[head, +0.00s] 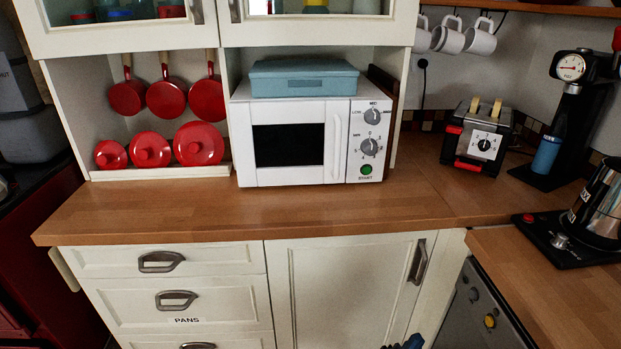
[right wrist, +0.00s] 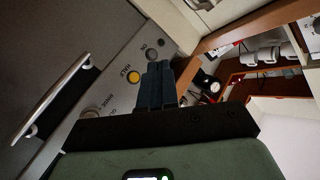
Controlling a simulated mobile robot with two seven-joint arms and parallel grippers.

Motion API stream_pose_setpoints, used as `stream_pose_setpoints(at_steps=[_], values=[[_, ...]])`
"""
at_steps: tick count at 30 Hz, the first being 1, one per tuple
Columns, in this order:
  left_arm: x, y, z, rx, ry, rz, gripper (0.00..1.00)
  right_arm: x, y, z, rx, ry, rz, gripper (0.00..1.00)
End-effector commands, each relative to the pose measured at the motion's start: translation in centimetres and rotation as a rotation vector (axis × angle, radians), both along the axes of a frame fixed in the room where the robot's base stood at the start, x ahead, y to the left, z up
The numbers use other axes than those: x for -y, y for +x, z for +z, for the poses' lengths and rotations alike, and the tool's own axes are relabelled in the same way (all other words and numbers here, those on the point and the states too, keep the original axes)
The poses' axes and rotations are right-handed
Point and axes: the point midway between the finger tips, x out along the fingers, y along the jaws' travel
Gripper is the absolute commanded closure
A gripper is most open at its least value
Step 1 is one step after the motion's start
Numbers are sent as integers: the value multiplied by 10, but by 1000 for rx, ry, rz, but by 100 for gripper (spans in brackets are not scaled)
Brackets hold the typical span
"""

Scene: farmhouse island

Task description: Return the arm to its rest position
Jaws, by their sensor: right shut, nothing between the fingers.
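The tip of my right gripper (head: 408,342) shows at the bottom edge of the head view, low in front of the white cabinet door (head: 345,290). In the right wrist view its dark fingers (right wrist: 157,70) are together, with nothing between them. They point toward the front of a grey appliance (right wrist: 75,40) with a bar handle, knobs and a yellow button. I cannot tell the exact gap to it. My left gripper is not in view.
A wooden counter (head: 250,215) holds a white microwave (head: 215,295) with a blue box (head: 303,78) on top. A toaster (head: 478,138) and a coffee machine (head: 575,110) stand at right. The grey appliance (head: 480,315) is below the right counter. The counter's front strip is clear.

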Motion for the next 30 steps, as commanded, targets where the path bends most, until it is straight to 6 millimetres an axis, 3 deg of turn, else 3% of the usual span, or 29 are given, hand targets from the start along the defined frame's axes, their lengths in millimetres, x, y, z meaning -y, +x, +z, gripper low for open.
stream_pose_setpoints(at_steps=[1,5,10,15,18,24,27,30], values=[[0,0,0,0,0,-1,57,0,0,0,0,0,0,100],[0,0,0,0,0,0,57,-3,-2,-77,-216,14,152,100],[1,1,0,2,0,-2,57,-15,-33,-176,-512,77,362,100],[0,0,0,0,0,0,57,-35,-107,-270,-839,206,595,100],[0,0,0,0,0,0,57,-50,-158,-306,-1000,297,727,100],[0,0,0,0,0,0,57,-83,-263,-342,-1254,498,980,100],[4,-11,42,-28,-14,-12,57,-87,-264,-297,-1260,495,989,100],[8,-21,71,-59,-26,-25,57,-90,-274,-269,-1287,514,1002,100]])
